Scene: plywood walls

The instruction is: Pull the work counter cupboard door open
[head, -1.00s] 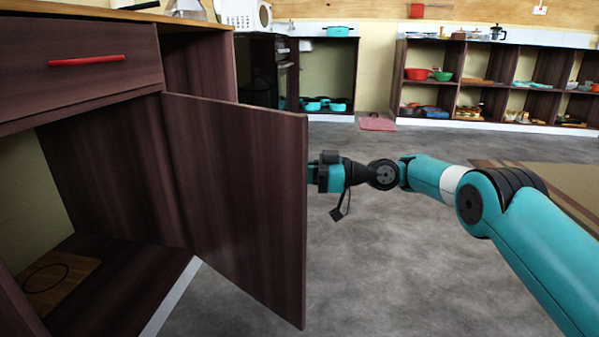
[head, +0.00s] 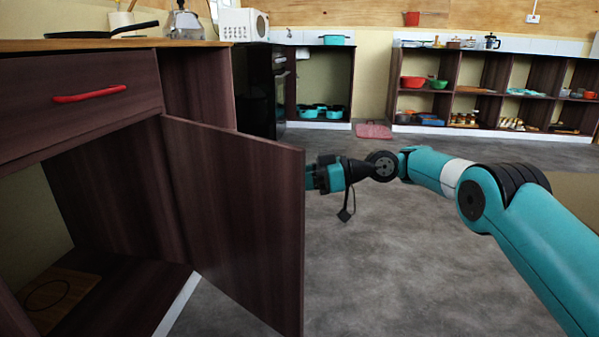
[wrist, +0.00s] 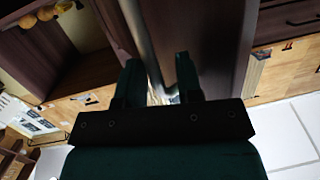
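The dark brown cupboard door (head: 235,215) of the work counter stands wide open in the head view, swung out from its hinge side on the right. The cupboard's inside is exposed, with a round-marked wooden board (head: 50,298) on its floor. My gripper (head: 312,176) is at the door's outer face, near the free edge, and its tips are partly hidden behind the door. In the wrist view my two fingers (wrist: 160,85) are apart, with a grey bar (wrist: 148,50), seemingly the door handle, running between them. A gap seems to show beside the right finger.
A drawer with a red handle (head: 90,94) sits above the opening. An open shelf unit (head: 480,95) with dishes stands at the back right. A reddish mat (head: 374,130) lies on the far floor.

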